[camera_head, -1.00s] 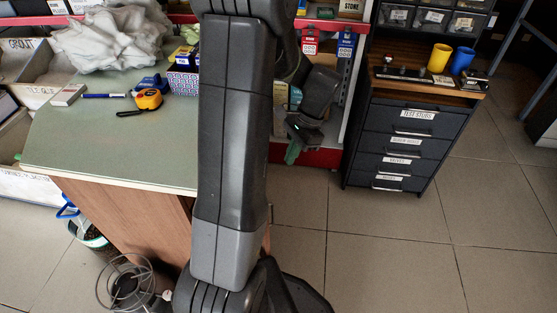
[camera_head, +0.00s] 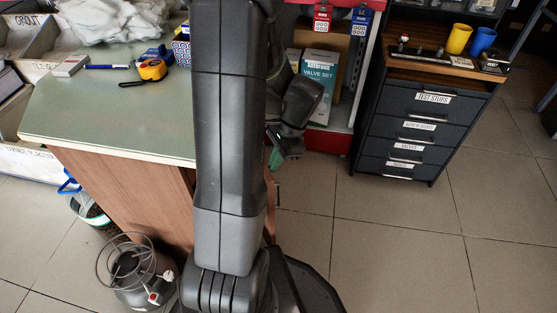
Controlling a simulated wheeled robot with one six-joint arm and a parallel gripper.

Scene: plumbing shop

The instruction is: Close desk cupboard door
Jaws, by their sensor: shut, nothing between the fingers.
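The desk (camera_head: 110,110) has a green top and a wood-brown side panel, and stands at left. My arm covers its right-hand front. A narrow strip of brown wood with a small dark handle (camera_head: 277,195) shows just right of my arm. It may be the edge of the cupboard door, but how far the door stands open is hidden. My gripper (camera_head: 275,159) points down just right of my arm, above that handle, with its green fingertips partly in view. It is shut and holds nothing. I cannot tell whether it touches the door.
A dark drawer cabinet (camera_head: 412,128) with yellow and blue cups on top stands at right. Red shelving with a valve set box (camera_head: 319,82) is behind my gripper. A wire-topped canister (camera_head: 140,275) stands by the desk. The tiled floor (camera_head: 400,235) at right is clear.

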